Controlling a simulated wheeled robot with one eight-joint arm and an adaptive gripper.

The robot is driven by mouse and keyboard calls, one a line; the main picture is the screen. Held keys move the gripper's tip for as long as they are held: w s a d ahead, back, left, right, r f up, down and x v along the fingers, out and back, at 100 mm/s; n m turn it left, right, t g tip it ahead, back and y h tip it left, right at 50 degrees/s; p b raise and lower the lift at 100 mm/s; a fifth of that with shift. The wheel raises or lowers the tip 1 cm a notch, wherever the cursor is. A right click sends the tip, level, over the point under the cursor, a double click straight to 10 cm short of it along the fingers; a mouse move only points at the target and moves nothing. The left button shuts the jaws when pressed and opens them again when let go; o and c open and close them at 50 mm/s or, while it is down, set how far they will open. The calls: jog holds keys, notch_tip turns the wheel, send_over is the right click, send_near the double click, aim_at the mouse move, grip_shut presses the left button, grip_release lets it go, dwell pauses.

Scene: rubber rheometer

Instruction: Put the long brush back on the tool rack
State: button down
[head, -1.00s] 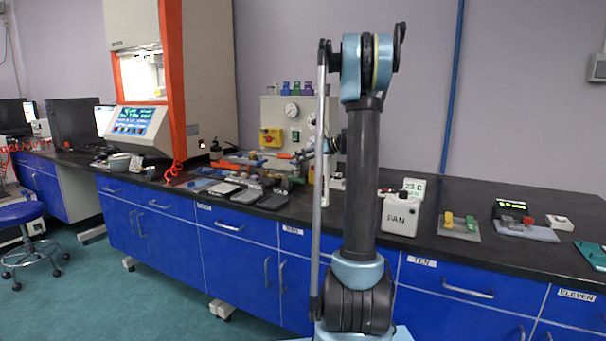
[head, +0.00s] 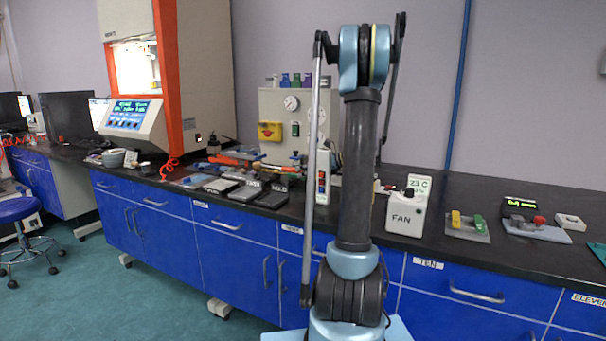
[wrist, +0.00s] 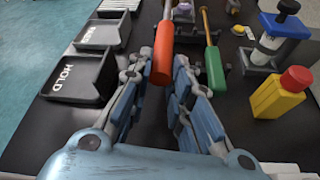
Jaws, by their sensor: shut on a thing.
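In the wrist view, my gripper (wrist: 165,62) is shut on an orange-handled tool (wrist: 163,42), its thick handle between the fingers and its thin shaft running away from me. The tool's far end is out of view, so I cannot tell if it has bristles. A green-handled tool (wrist: 214,68) with a similar thin shaft lies just right of the fingers. I cannot make out the tool rack for certain.
Black trays, one marked HOLD (wrist: 78,78), lie left of my fingers. A yellow bottle with a red cap (wrist: 279,93) stands close on the right, near a blue-and-white device (wrist: 272,42).

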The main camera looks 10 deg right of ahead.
aim_at(305, 191)
jog(key=shift+f, duration=2.7)
jog(key=c, duration=1.4)
grip_release()
jog(key=o, duration=1)
notch_tip(305, 191, up, 10)
jog(key=shift+f, duration=0.1)
